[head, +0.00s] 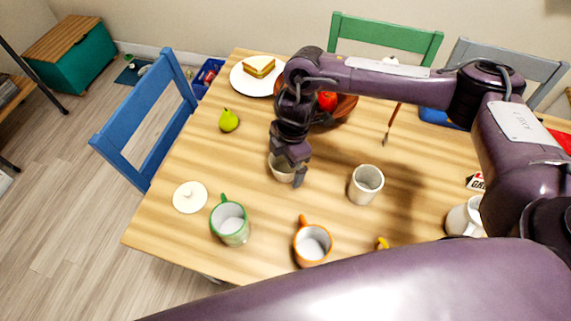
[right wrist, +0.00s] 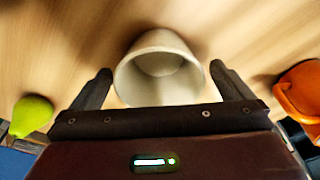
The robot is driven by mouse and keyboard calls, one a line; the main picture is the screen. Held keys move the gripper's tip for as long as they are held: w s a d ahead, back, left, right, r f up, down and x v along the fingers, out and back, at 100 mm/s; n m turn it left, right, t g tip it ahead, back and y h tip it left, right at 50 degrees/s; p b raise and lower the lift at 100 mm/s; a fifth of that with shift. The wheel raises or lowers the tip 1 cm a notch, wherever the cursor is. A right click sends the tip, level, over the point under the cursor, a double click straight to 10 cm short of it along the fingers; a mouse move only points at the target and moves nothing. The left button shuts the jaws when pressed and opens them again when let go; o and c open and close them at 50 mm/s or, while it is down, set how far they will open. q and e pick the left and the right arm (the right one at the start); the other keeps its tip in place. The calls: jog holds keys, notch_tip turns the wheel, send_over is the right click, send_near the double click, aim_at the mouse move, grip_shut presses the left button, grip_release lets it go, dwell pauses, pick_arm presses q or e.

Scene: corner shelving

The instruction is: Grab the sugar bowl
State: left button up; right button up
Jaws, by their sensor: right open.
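A small white handleless bowl (head: 280,172), which looks like the sugar bowl, stands on the wooden table, partly hidden by my right gripper (head: 289,160). In the right wrist view the white bowl (right wrist: 160,75) lies between the two open fingers, its mouth facing the camera. I see a gap on each side, and cannot tell whether the fingertips reach down past its rim. A round white lid with a knob (head: 190,197) lies apart on the table at the left. My left gripper is not in view.
A white cup (head: 366,184) stands right of the bowl. A green mug (head: 230,222) and an orange mug (head: 312,243) stand nearer the front edge. A pear (head: 229,120), a sandwich plate (head: 242,84) and a brown fruit bowl (head: 345,107) are behind.

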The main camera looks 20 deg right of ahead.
jog(key=shift+a+f, duration=0.1)
jog(key=shift+f, duration=0.6)
jog(key=c, duration=1.1)
jog(key=shift+c, duration=0.4)
jog(key=shift+r, duration=0.15)
